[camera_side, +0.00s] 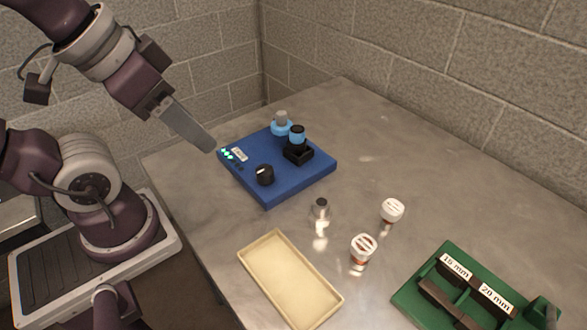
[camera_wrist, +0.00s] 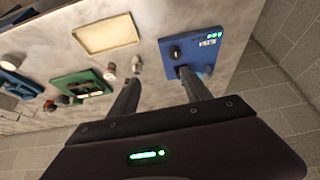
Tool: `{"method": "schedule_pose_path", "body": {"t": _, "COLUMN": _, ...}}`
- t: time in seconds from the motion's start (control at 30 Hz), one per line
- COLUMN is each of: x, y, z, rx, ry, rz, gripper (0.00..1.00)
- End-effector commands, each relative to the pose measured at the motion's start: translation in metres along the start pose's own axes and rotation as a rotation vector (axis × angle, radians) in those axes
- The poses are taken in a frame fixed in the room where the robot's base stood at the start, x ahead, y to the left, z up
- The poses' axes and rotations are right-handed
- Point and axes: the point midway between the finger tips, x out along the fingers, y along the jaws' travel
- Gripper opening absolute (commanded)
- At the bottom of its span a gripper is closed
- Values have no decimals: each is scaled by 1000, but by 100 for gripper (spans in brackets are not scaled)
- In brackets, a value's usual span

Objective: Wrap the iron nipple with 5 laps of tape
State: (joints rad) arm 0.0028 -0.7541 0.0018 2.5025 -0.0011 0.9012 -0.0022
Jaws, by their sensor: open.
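My gripper (camera_side: 212,149) is in the air at the left edge of the blue board, and its fingers point down toward it. In the wrist view the two fingers (camera_wrist: 158,75) stand apart with nothing between them. A small metallic cylinder with a dark top (camera_side: 321,206) stands on the table in front of the board; it may be the iron nipple. On the blue board (camera_side: 285,182) are a black knob (camera_side: 264,174), a black block (camera_side: 298,153) with a blue-and-dark cylinder (camera_side: 297,134), and a light-blue piece with a grey top (camera_side: 281,123). I cannot tell which piece is the tape.
A cream tray (camera_side: 247,255) lies at the front. Two white-lidded jars (camera_side: 391,207) (camera_side: 363,246) stand right of the metallic cylinder. A green rack labelled 15 mm and 20 mm (camera_side: 412,292) is at the lower right. The table behind the jars is clear, up to a block wall.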

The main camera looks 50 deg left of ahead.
Motion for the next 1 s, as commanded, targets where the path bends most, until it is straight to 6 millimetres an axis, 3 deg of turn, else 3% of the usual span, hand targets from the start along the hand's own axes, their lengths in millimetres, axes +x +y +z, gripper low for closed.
{"method": "schedule_pose_path", "body": {"t": 0.47, "x": 6, "y": -2, "z": -8, "rx": -36, "ry": -29, "rz": -8, "gripper": 57}}
{"method": "schedule_pose_path", "body": {"t": 0.57, "x": 29, "y": -8, "z": -29, "rx": -174, "ry": -125, "rz": -33, "gripper": 57}}
{"method": "schedule_pose_path", "body": {"t": 0.7, "x": 89, "y": -24, "z": -60, "rx": -446, "ry": -285, "rz": -96, "gripper": 57}}
{"method": "schedule_pose_path", "body": {"t": 0.9, "x": 165, "y": -44, "z": -68, "rx": -720, "ry": -436, "rz": -179, "gripper": 57}}
{"method": "schedule_pose_path", "body": {"t": 1.0, "x": 181, "y": -47, "z": -66, "rx": -773, "ry": -461, "rz": -197, "gripper": 57}}
